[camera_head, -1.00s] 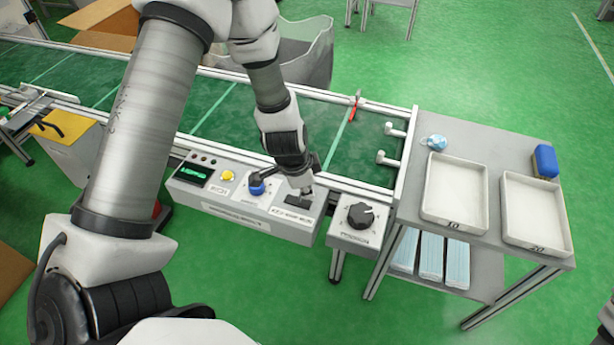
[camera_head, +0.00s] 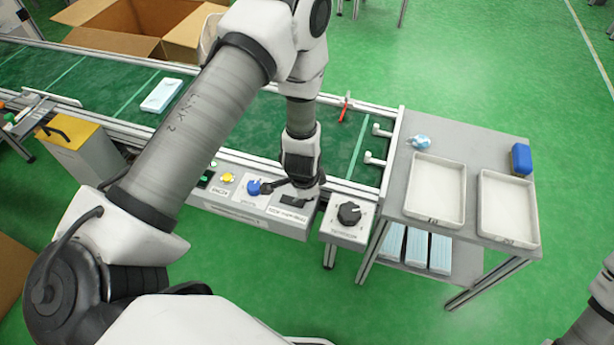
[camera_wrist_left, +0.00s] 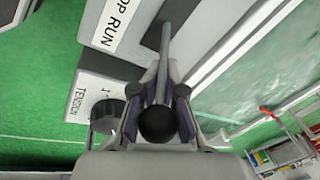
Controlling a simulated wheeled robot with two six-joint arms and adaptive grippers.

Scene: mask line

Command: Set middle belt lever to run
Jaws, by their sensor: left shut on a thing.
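The middle belt lever has a grey shaft (camera_wrist_left: 166,50) and a round black knob (camera_wrist_left: 158,124) in the left wrist view. My left gripper (camera_wrist_left: 158,105) is shut around it, with a finger on each side. The shaft rises from a dark slot plate (camera_wrist_left: 152,38) beside a label reading "...OP RUN" (camera_wrist_left: 117,22). In the head view my left gripper (camera_head: 307,192) is at the right end of the control panel (camera_head: 250,216), by the slot plate (camera_head: 291,201), and hides most of the lever. Its exact position in the slot is unclear. My right gripper is out of view.
A black tension knob (camera_head: 349,213) sits on a separate box just right of the panel. A blue knob (camera_head: 254,187) and yellow button (camera_head: 227,178) are on the panel's left. A pack (camera_head: 161,95) lies on the green belt. A table with two trays (camera_head: 436,190) stands right.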

